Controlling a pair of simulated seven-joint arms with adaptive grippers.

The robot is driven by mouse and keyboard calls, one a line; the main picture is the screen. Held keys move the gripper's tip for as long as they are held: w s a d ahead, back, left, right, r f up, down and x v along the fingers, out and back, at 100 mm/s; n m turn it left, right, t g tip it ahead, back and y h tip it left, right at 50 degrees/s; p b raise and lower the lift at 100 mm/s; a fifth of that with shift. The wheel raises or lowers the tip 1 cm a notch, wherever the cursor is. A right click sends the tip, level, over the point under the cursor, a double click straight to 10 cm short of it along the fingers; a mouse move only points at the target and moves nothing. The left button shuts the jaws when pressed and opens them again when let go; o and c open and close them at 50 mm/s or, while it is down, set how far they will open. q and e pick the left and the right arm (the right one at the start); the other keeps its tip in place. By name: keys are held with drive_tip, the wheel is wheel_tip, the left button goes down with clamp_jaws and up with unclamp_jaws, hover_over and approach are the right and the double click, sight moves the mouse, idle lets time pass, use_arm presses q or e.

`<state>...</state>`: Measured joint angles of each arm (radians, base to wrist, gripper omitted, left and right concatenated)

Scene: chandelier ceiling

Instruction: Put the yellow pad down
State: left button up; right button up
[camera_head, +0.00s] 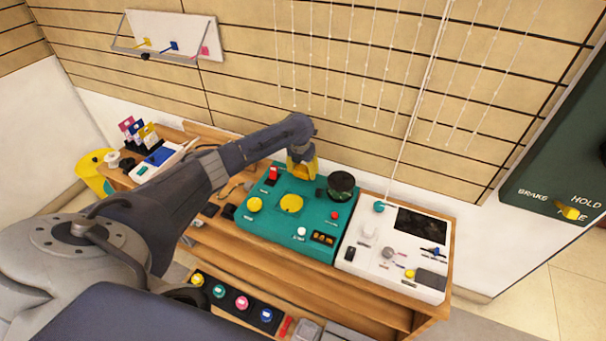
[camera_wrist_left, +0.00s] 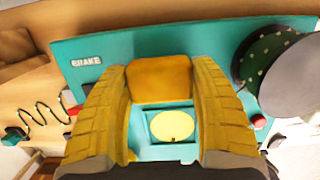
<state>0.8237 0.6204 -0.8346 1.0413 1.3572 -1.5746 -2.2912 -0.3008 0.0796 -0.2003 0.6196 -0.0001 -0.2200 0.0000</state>
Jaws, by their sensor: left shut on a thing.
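My left gripper (camera_head: 302,166) reaches over the far part of the teal panel (camera_head: 262,222). In the left wrist view, its two ridged yellow fingers (camera_wrist_left: 160,75) are shut on the yellow pad (camera_wrist_left: 160,86), an orange-yellow block with a flat face. The pad is between the fingertips, above the panel; whether it touches the panel cannot be told. My right gripper is not in view.
A round dark green part (camera_head: 341,185) stands at the panel's far right. A yellow knob (camera_head: 255,204) and a red part (camera_head: 273,173) sit on its left. A white panel (camera_head: 395,262) adjoins on the right. Cords (camera_head: 420,80) hang behind the wooden bench (camera_head: 275,268).

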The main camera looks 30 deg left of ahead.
sight(301, 171)
use_arm(q)
drive_tip(key=shift+f, duration=1)
drive_tip(key=shift+f, duration=0.15)
drive_tip(key=o, duration=1.2)
drive_tip(key=r, duration=0.4)
drive_tip(key=s+r, duration=0.1)
drive_tip(key=r, duration=0.7)
drive_tip(key=shift+s+d+r, duration=0.15)
drive_tip(key=shift+s, duration=0.25)
